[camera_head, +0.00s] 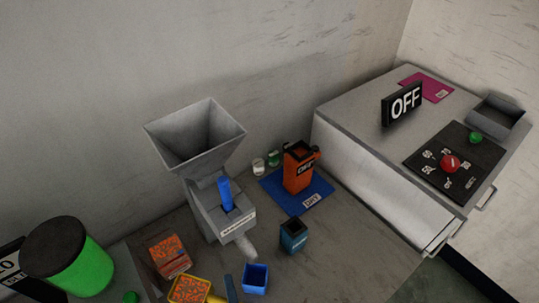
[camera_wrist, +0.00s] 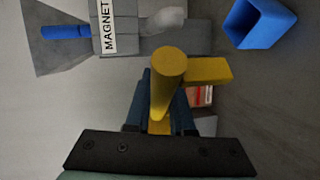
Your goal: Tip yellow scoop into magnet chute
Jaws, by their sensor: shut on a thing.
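The magnet chute (camera_head: 221,212) is a grey housing with a wide funnel (camera_head: 198,135) on top, a blue upright handle and a spout low at the front. It also shows in the wrist view at the upper left, with its label (camera_wrist: 106,25) reading MAGNET. The yellow scoop (camera_head: 204,299) is at the bottom of the head view, with orange pellets in it, in front of and below the chute. My gripper (camera_wrist: 162,102) is shut on the yellow scoop's handle (camera_wrist: 168,72) in the wrist view. The scoop's bowl is mostly hidden there.
A container of orange pellets (camera_head: 169,264) stands left of the chute. An orange container (camera_head: 298,170) stands on a blue mat (camera_head: 317,205). A green cylinder (camera_head: 82,270) is at left.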

